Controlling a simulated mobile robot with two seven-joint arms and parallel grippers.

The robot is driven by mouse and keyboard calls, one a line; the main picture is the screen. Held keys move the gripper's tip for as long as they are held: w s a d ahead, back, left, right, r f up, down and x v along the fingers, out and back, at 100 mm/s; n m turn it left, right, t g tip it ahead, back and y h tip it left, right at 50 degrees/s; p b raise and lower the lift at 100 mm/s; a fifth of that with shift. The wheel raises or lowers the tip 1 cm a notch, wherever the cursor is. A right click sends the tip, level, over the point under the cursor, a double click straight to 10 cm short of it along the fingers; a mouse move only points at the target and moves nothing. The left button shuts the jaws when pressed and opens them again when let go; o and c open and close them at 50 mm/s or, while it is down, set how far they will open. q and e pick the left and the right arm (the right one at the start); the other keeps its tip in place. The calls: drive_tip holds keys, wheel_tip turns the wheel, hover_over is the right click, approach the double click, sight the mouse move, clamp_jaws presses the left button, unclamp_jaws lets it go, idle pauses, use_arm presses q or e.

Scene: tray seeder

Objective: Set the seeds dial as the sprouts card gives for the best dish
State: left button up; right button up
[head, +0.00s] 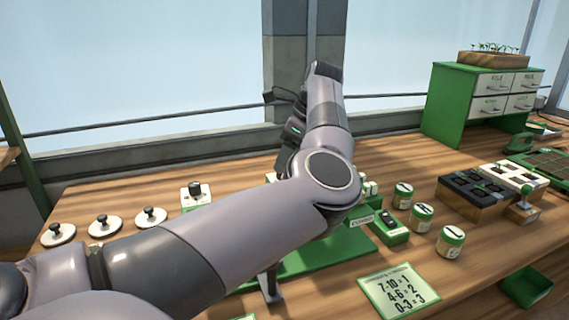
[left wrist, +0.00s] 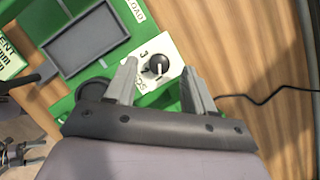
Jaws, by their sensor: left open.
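The seeds dial (left wrist: 158,66), a black knob on a white plate, shows in the left wrist view. A 3 is legible on its plate; the light mark's exact setting is unclear. My left gripper (left wrist: 159,68) is open, its fingers apart on either side of the knob in that view. I cannot tell whether they touch it. In the head view my arm hides the dial and fingertips. The card (head: 394,292) reads 7-10 = 1, 4-6 = 2, 0-3 = 3; its heading is too small. My right gripper is not in view.
Three black-knobbed white discs (head: 105,226) lie at left. Several lettered jars (head: 421,217) stand right of the green seeder (head: 350,250). A green drawer cabinet (head: 452,105) stands at the back right. A black cable (left wrist: 262,100) crosses bare wood beside the seeder.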

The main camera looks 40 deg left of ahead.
use_arm(q)
drive_tip(key=v, duration=0.5)
drive_tip(key=shift+f, duration=0.1)
idle(0.4)
